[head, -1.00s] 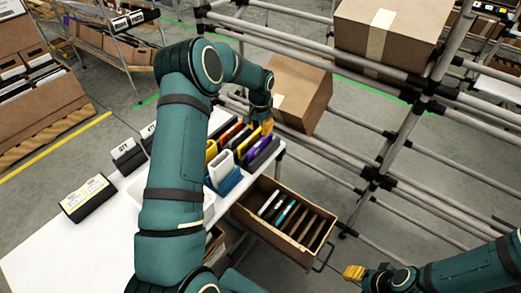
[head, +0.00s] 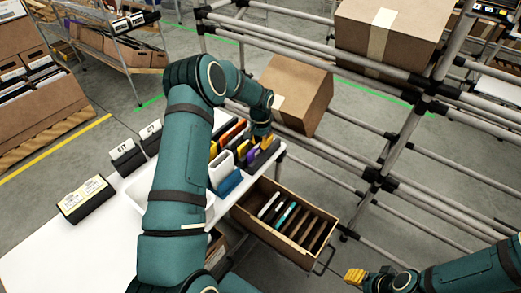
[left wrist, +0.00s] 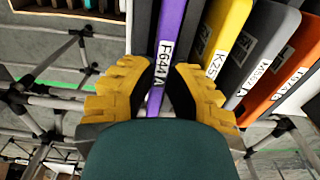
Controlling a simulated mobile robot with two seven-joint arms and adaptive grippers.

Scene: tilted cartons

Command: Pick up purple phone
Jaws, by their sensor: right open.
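The purple phone (left wrist: 167,50), labelled F644A, stands upright in a row of coloured phones in the left wrist view. In the head view only a small purple part (head: 251,154) shows among its neighbours. My left gripper (left wrist: 158,85) has its yellow fingers on either side of the purple phone's end. Whether they press on it I cannot tell. In the head view my left gripper (head: 260,139) is over the row at the table's far right end, partly hidden. My right gripper (head: 355,276) is open and empty at the lower right, far from the phones.
Yellow (left wrist: 226,35), grey and orange phones stand close to the right of the purple one, a dark one to its left. A carton with several slim items (head: 312,237) sits beside the white table (head: 60,248). A pipe rack with tilted cartons (head: 300,85) stands behind.

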